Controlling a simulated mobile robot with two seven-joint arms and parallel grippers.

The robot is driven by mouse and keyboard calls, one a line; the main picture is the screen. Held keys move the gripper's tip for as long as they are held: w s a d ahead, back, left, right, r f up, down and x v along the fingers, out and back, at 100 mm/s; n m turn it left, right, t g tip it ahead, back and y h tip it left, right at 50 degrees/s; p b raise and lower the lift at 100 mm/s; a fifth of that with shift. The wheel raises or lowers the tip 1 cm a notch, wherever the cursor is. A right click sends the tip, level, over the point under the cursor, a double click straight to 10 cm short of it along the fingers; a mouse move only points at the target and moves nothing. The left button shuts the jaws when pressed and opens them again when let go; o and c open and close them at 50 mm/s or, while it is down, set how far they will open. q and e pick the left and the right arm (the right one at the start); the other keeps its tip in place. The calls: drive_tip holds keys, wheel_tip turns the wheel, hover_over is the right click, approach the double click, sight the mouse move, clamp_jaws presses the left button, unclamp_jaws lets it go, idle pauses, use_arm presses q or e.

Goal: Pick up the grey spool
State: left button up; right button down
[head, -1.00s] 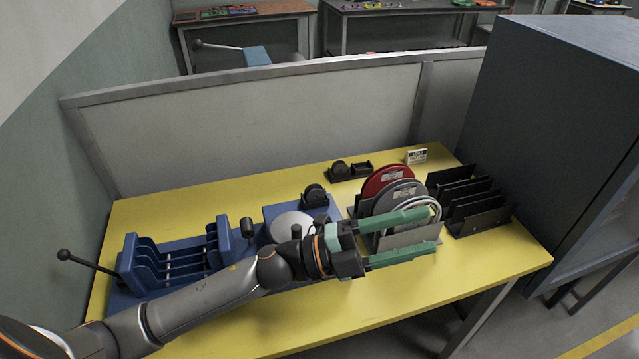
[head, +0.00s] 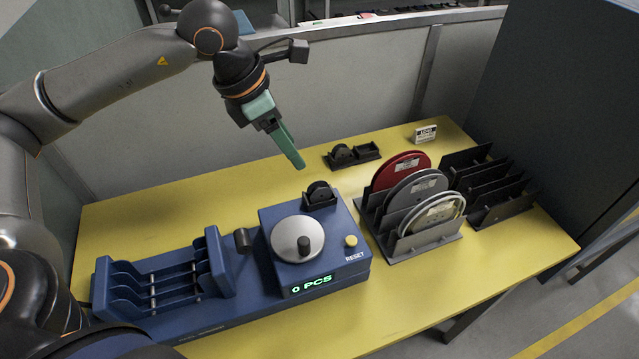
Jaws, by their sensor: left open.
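The grey spool (head: 414,190) stands upright in a grey slotted rack (head: 428,247) on the right part of the yellow table. It sits between a red spool (head: 398,170) behind it and a pale, clear-sided spool (head: 432,218) in front, which hides its lower front part. My left gripper (head: 298,163) is raised above the table, up and left of the rack, pointing down. It is open and empty, clear of all spools. Its fingers overlap in this view. My right gripper is not in view.
A blue counting machine (head: 355,272) showing "0 PCS" fills the left and middle of the table, with a slotted blue holder (head: 215,262) at its left. An empty black rack (head: 500,203) stands right of the spools. A small black dispenser (head: 345,156) and a sign (head: 425,134) are behind.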

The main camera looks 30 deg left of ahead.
use_arm(q)
hover_over(318, 185)
drive_tip(key=s+a, duration=0.1)
drive_tip(key=s, duration=0.1)
wheel_tip(318, 185, down, 6)
drive_tip(key=shift+a+f+p, duration=0.15)
drive_tip(key=shift+f+p, duration=0.05)
drive_tip(key=shift+p, duration=0.1)
drive_tip(key=shift+a+p+x, duration=0.2)
drive_tip(key=shift+p+x, duration=0.3)
drive_tip(key=shift+x, duration=2.15)
drive_tip(key=shift+w, duration=0.15)
clamp_jaws()
